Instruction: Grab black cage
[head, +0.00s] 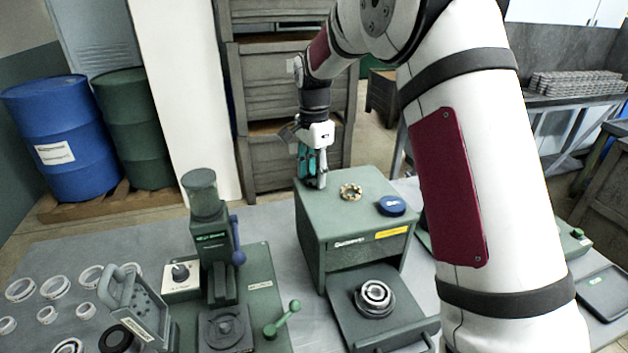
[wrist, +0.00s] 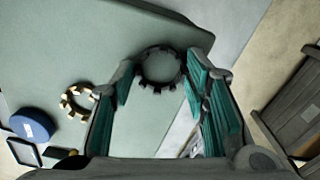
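The black cage (wrist: 143,76) is a dark notched ring lying flat on the top of the green machine box (head: 345,187). In the wrist view it sits between and slightly beyond the tips of my gripper (wrist: 160,88). The two teal-padded fingers are spread apart, with one to each side of the ring and nothing held. I cannot tell whether they touch it.
A brass-coloured cage (head: 350,192) and a blue round container (head: 392,205) share the box top. A green press (head: 207,240) stands to the left on the grey table. Below the box front, a ring (head: 375,296) sits in a round fixture. Several pale rings lie at far left.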

